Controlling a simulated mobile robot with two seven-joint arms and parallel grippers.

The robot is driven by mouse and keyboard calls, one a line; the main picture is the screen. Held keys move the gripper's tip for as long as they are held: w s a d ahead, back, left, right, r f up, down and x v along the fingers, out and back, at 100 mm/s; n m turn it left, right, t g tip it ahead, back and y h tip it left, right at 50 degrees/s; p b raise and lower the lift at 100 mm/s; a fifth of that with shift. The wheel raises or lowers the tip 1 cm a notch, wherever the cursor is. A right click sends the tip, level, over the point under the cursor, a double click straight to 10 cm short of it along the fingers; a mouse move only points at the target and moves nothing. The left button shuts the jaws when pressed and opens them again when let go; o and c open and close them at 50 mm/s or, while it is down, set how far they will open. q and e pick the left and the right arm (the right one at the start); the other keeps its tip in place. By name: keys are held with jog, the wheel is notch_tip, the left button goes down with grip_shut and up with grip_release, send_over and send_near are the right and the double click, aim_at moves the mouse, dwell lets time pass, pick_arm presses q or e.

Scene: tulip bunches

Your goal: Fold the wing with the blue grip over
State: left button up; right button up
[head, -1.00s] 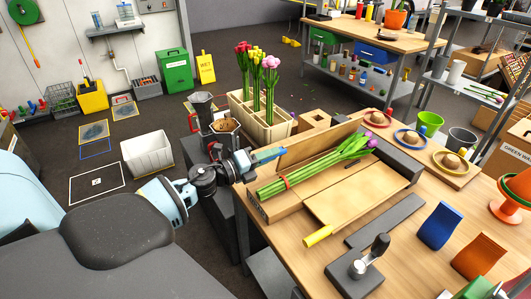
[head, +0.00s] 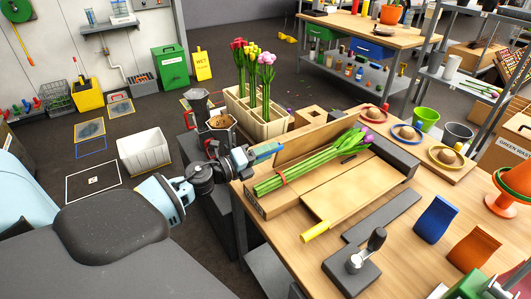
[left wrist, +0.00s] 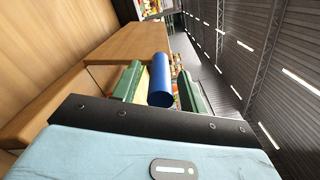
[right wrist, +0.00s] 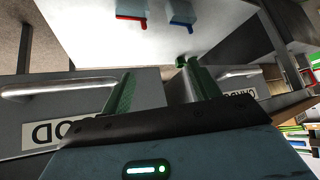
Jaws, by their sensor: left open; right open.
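The wing with the blue grip is a brown panel (head: 315,140) standing raised along the back of the wrapping board in the head view. Its blue grip (head: 267,150) sticks out at the left end. My left gripper (head: 250,157) is at this grip. In the left wrist view the blue grip (left wrist: 160,82) lies between the open green fingers, with no clear squeeze on it. A tulip bunch (head: 310,165) with a red band lies on the board in front of the raised wing. The other wing (head: 350,193), with a yellow grip (head: 314,232), lies flat. My right gripper (right wrist: 162,88) is open and empty.
A wooden holder (head: 258,118) with upright tulips stands behind my left gripper. A grey stand with a lever (head: 352,262) and blue and orange bags (head: 437,219) are on the table. Grey labelled fronts (right wrist: 60,105) face my right gripper.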

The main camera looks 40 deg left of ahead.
pick_arm(q)
jog(key=shift+s+a+f, duration=0.15)
jog(key=shift+s+a, duration=0.05)
jog(key=shift+s, duration=0.35)
jog(key=b+v, duration=0.1)
jog(key=v, duration=0.5)
jog(key=shift+s, duration=0.35)
pick_arm(e)
jog(key=shift+s+a+f, duration=0.1)
jog(key=shift+s+f, duration=0.45)
jog(key=shift+f, duration=0.2)
pick_arm(q)
jog(key=s+d+f+n+g+y+p, duration=0.25)
jog(key=s+d+f+n, duration=0.35)
jog(key=s+f+n, duration=0.4)
jog(key=s+d+f+n+g+y+p, duration=0.1)
jog(key=s+d+f+n+g+y, duration=0.2)
jog(key=s+d+f+n, duration=0.55)
jog(key=s+d+f+n+g+h, duration=0.1)
jog(key=s+d+f+n, duration=0.4)
jog(key=s, duration=0.7)
jog(key=shift+d+f+n+g+p, duration=0.2)
jog(key=shift+d+n+g+p, duration=0.25)
jog(key=shift+n+g, duration=0.45)
pick_arm(e)
jog(key=w+r+t, duration=0.1)
jog(key=w+r, duration=0.3)
jog(key=r, duration=0.1)
jog(key=shift+d+r, duration=0.35)
jog(key=shift+r, duration=0.05)
